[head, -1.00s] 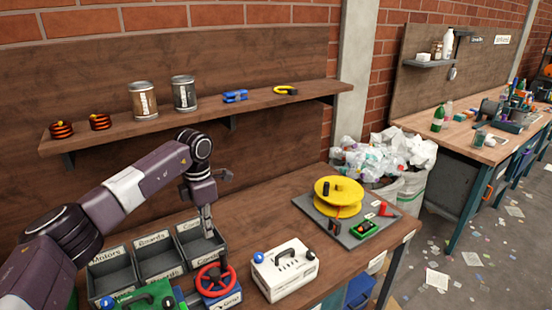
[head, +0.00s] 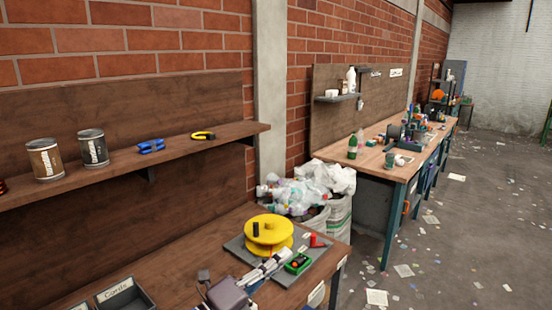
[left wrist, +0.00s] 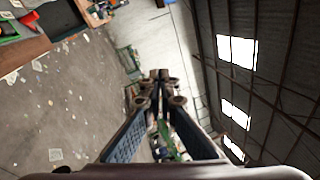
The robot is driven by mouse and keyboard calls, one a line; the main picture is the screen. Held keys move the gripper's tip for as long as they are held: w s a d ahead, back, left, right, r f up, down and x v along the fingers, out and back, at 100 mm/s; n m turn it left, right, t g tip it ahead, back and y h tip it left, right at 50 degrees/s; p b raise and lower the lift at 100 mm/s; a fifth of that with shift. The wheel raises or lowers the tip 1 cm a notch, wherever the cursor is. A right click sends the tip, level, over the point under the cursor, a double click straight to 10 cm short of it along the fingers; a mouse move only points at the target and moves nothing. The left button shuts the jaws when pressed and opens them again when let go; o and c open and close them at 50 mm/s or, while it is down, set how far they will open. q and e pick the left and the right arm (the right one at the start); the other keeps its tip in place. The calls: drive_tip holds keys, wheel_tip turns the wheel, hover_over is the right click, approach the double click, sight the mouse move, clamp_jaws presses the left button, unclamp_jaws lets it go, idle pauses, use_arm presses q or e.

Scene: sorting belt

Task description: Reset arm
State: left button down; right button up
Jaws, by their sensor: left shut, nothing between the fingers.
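My left gripper (head: 280,259) shows at the bottom of the head view, in front of the near workbench's right part. Its fingers point to the upper right and overlap the grey board (head: 316,270) in the picture. In the left wrist view the fingertips (left wrist: 160,76) are together, with nothing between them. Beyond them are the floor, a pale wall and the roof, seen sideways. My right gripper is not in view.
A yellow reel (head: 268,231) and a green device (head: 298,263) sit on the grey board. A shelf (head: 225,135) with cans and tools runs above the bench. Bags of plastic waste (head: 310,187) stand beyond. The floor (head: 450,235) at right has scattered scraps.

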use_arm(q)
drive_tip(key=a+f+n+t+y, duration=0.1)
drive_tip(key=a+n+t+y, duration=0.5)
drive_tip(key=n, duration=0.4)
drive_tip(key=s+a+f+n+g+y, duration=0.3)
drive_tip(key=s+a+f+n+y, duration=0.15)
drive_tip(key=a+f+n, duration=0.3)
drive_tip(key=s+a+f+n+g+y, duration=0.3)
drive_tip(key=s+a+f+n+y, duration=0.1)
drive_tip(key=a+f+n+y, duration=0.3)
drive_tip(key=s+f+n+g+h, duration=0.1)
drive_tip(key=s+f+n+g, duration=0.2)
drive_tip(key=s, duration=0.5)
drive_tip(key=s+a+f+g+h, duration=0.1)
drive_tip(key=s+f+g, duration=0.4)
drive_tip(key=s, duration=0.4)
drive_tip(key=s+f+n+g+h, duration=0.1)
drive_tip(key=s+f+n+g, duration=0.1)
drive_tip(key=s+f, duration=0.45)
drive_tip(key=s+f+g, duration=0.1)
drive_tip(key=s+f, duration=0.1)
drive_tip(key=f, duration=1.2)
drive_tip(key=s+f, duration=0.2)
drive_tip(key=f, duration=1.1)
drive_tip(key=s+a+f+g+b, duration=0.1)
drive_tip(key=s+a+f, duration=0.2)
drive_tip(key=s+f, duration=1.2)
drive_tip(key=shift+s+f+m+g+y, duration=0.35)
drive_tip(key=shift+s+m, duration=0.1)
drive_tip(key=shift+s, duration=0.5)
